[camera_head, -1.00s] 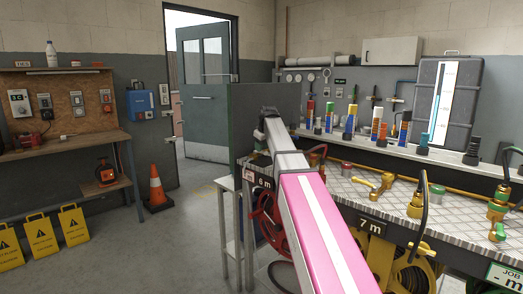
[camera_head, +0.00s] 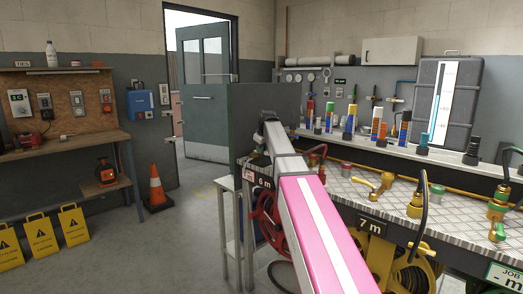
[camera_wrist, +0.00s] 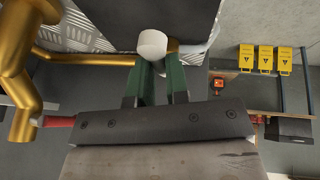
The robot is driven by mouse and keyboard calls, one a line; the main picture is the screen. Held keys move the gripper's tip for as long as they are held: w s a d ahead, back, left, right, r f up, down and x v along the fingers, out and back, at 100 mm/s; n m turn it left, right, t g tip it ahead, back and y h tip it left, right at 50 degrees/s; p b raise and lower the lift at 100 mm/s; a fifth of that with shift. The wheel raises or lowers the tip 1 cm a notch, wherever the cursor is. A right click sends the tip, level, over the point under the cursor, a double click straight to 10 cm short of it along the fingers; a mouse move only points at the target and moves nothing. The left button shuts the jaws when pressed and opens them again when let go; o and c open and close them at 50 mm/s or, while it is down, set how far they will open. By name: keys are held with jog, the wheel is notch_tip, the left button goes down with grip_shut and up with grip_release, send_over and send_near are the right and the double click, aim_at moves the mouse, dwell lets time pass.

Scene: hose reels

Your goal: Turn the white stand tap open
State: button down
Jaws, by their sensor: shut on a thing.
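The white stand tap's round white handle (camera_wrist: 152,44) shows in the wrist view, at the tips of the green fingers. My gripper (camera_wrist: 158,62) is shut on it, with one finger on each side. A gold pipe (camera_wrist: 85,58) runs behind the handle, and the tap's body is mostly hidden. In the head view my pink and white arm reaches towards the far left end of the bench, and the gripper and white tap are hidden there.
The bench (camera_head: 350,192) carries other brass taps (camera_head: 417,200). Hose reels (camera_head: 412,272) hang below. Open floor (camera_head: 170,245) lies left of the bench.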

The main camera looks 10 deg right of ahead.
jog(key=n, duration=0.1)
jog(key=w+d+n+y, duration=0.1)
jog(key=n, duration=0.1)
jog(key=shift+w+d+n+g+y, duration=0.25)
jog(key=shift+w+n+g+y, duration=0.15)
jog(key=shift+n, duration=0.65)
jog(key=shift+w+d+n+g+y, duration=0.2)
jog(key=shift+w+n+g+y, duration=0.15)
jog(key=shift+n, duration=0.7)
jog(key=c, duration=1.1)
grip_release()
jog(key=shift+r, duration=0.1)
jog(key=v, duration=1)
jog(key=shift+s+d+r, duration=0.15)
jog(key=shift+d+r, duration=0.1)
